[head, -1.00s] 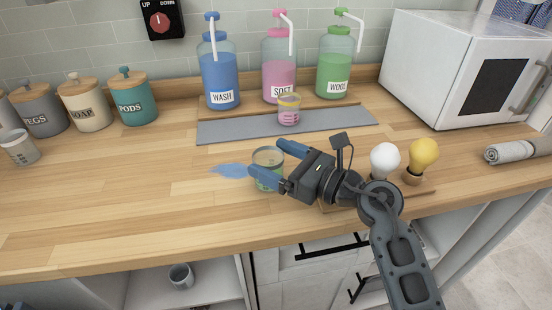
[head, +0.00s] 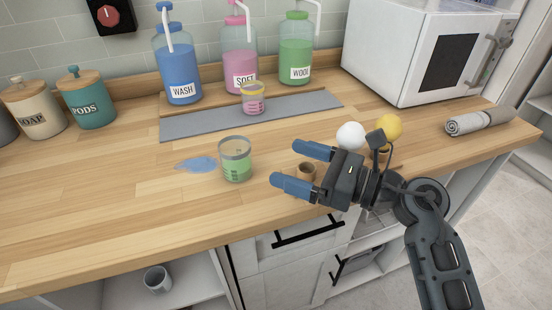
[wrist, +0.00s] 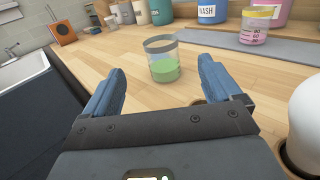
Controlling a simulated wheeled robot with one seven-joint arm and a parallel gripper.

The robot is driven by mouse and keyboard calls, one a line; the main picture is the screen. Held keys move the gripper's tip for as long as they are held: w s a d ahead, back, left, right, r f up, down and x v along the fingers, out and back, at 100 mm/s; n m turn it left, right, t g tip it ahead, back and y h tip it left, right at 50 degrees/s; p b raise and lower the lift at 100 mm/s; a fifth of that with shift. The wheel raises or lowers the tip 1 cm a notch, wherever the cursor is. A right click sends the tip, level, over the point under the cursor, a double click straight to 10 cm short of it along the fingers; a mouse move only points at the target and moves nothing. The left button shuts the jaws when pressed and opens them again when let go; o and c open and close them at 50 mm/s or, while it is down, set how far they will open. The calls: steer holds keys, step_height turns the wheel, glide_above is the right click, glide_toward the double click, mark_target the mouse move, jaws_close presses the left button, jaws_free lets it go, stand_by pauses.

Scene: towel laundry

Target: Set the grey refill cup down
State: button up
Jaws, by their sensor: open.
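The grey refill cup (head: 236,160), clear with a grey rim and green liquid inside, stands upright on the wooden counter in the head view. It also shows in the wrist view (wrist: 162,60), beyond my fingertips and between their lines. My gripper (head: 292,167) is open and empty, to the right of the cup and apart from it. Its two blue fingers point towards the cup. In the wrist view the fingers (wrist: 160,75) are spread wide with nothing between them.
A blue puddle (head: 197,164) lies left of the cup. A pink-liquid cup with a yellow rim (head: 253,99) stands on the grey mat (head: 190,126). Bottles stand behind. White (head: 350,136) and yellow (head: 389,126) bulb-shaped things stand near my gripper.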

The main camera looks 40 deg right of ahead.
steer(key=shift+s+d, duration=0.15)
steer(key=shift+s, duration=0.2)
steer(key=s+a+r+m+t+h, duration=0.1)
steer(key=s+a+m+t, duration=0.25)
steer(key=s+m, duration=0.5)
steer(key=s+a+r+m+t+h, duration=0.15)
steer(key=s+a+m, duration=0.35)
steer(key=m, duration=0.6)
steer(key=s+d+f+m+g+h, duration=0.1)
steer(key=s+f+m+g+h, duration=0.1)
steer(key=s+m, duration=0.6)
steer(key=s+d+f+m+g+h, duration=0.1)
steer(key=s+f+m+g+h, duration=0.2)
steer(key=s+m, duration=0.4)
step_height(320, 180, down, 2)
steer(key=m+g, duration=0.1)
steer(key=m, duration=0.6)
steer(key=shift+s+h, duration=0.35)
steer(key=shift+s, duration=0.05)
